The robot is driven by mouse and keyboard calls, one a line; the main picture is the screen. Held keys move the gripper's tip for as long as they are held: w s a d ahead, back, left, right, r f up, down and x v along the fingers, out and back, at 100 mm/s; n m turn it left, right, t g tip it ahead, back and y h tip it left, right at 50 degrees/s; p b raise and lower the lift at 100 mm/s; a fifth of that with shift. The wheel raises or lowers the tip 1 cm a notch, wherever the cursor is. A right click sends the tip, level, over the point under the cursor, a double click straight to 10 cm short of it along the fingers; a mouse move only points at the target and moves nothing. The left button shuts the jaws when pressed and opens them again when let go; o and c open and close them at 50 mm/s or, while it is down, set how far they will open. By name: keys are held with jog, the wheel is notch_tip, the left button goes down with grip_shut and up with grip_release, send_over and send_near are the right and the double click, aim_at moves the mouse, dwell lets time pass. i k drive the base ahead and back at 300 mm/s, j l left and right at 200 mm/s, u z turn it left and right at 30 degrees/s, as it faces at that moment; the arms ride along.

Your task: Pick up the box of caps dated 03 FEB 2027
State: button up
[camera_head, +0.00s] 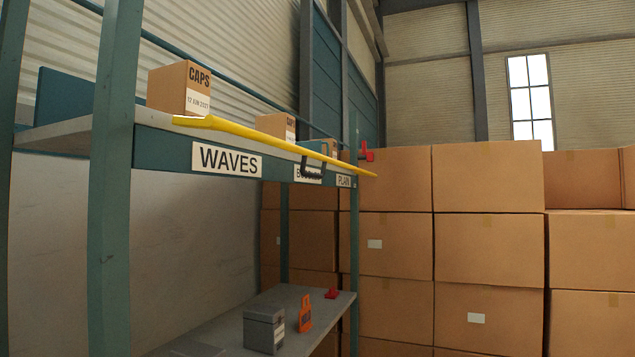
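A second brown box marked CAPS (270,126) stands farther along the same shelf. Its date label is too small to read. Part of another brown item (333,148) shows beyond it, with no readable date. The date 03 FEB 2027 is not readable on any box. My gripper is not in view.
A long yellow strip (275,142) lies along the front edge of the upper shelf (170,150), with a dark handle-like item (314,167) near its far part. A grey box (262,330) and an orange item (305,313) sit on the lower shelf. Stacked cartons (489,178) fill the right.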

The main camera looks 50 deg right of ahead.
aim_at(332, 143)
jog(key=i+l+u, duration=0.35)
jog(key=l, duration=1.75)
jog(key=k+l+u, duration=0.15)
jog(key=l+u, duration=0.15)
jog(key=l, duration=1.7)
